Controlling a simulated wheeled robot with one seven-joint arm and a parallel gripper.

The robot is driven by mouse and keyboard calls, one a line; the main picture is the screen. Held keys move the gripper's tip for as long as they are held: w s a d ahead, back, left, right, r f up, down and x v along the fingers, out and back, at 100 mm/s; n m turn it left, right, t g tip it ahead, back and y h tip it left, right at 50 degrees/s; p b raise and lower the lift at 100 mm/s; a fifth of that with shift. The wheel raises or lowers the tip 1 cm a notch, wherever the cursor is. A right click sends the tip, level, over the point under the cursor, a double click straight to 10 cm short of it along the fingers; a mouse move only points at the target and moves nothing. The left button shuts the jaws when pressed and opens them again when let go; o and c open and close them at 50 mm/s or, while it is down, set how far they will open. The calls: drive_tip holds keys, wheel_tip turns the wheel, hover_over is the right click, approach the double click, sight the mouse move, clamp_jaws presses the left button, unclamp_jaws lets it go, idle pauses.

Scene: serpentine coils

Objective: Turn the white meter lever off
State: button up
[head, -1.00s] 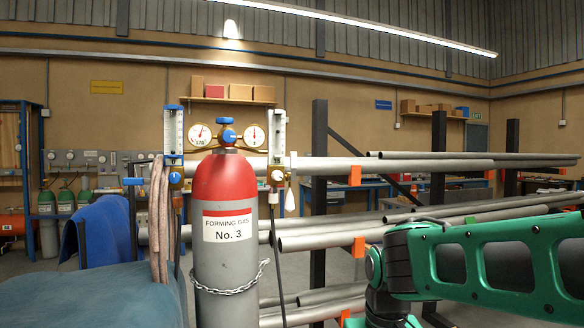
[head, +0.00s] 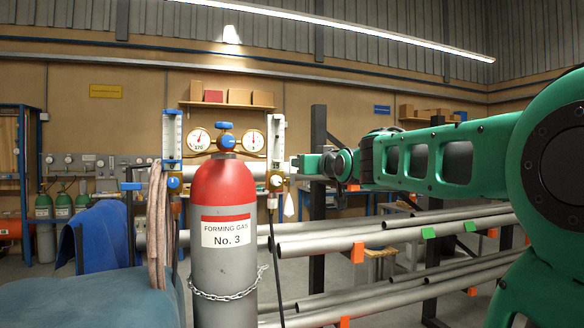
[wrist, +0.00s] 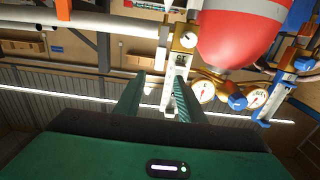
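The white meter (head: 278,140) stands upright to the right of the red-topped cylinder (head: 224,185). Its white lever (head: 289,205) hangs down beside the brass valve body, clear of the gripper. In the wrist view the scene is upside down; the lever (wrist: 163,40) appears left of the brass valve body (wrist: 187,38). My gripper (head: 298,164) is right of the meter, above the lever. In the wrist view my gripper (wrist: 155,90) has its two fingers apart, with the meter tube (wrist: 170,100) beyond them, partly behind the right finger. Whether a finger touches it cannot be told.
A blue-framed meter (head: 172,140) with a blue lever (head: 131,186) stands left of the cylinder. Two round gauges (head: 199,140) sit between the meters. Pipe racks (head: 390,235) lie behind and below my arm. A blue-draped shape (head: 90,300) fills the lower left.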

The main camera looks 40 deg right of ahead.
sight(292, 172)
drive_tip(key=x, duration=0.9)
drive_tip(key=shift+w, duration=0.3)
drive_tip(key=shift+d+f, duration=0.1)
drive_tip(key=shift+f, duration=0.05)
clamp_jaws()
